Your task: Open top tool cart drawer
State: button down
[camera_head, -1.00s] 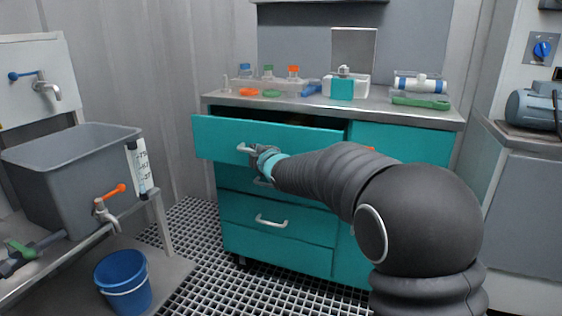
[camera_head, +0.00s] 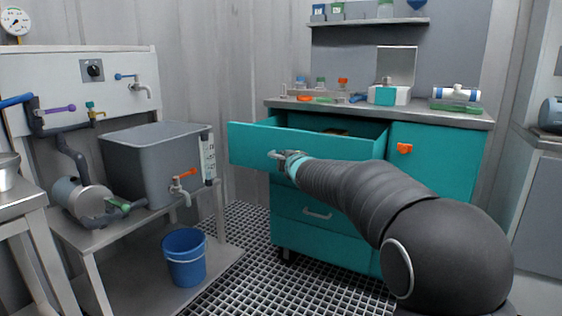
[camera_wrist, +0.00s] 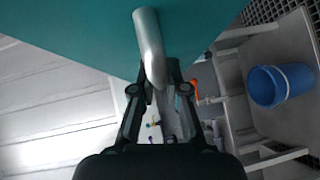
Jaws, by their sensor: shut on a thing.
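The teal tool cart (camera_head: 432,158) stands against the back wall. Its top drawer (camera_head: 252,137) is pulled well out, and part of its dark inside shows with something yellowish in it. My gripper (camera_head: 283,157) is at the drawer's front, shut on its metal handle (camera_head: 272,154). In the wrist view the handle (camera_wrist: 149,40) runs down from the teal drawer front (camera_wrist: 90,30) to between the fingers of my gripper (camera_wrist: 158,98). My arm hides part of the lower drawers.
The cart top holds small capped bottles, a teal-and-white box (camera_head: 386,95) and a green tool (camera_head: 455,107). A grey tank (camera_head: 155,165) on a bench stands at left, with a blue bucket (camera_head: 185,257) below it. Grated floor lies clear between bench and cart.

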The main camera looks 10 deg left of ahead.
jog(key=shift+s+a, duration=0.1)
jog(key=shift+a, duration=0.15)
jog(key=c, duration=1.5)
grip_release()
jog(key=o, duration=0.3)
jog(key=shift+a, duration=0.25)
jog(key=shift+d, duration=0.45)
jog(key=shift+s+d, duration=0.15)
jog(key=v, duration=1.1)
jog(key=shift+s, duration=0.2)
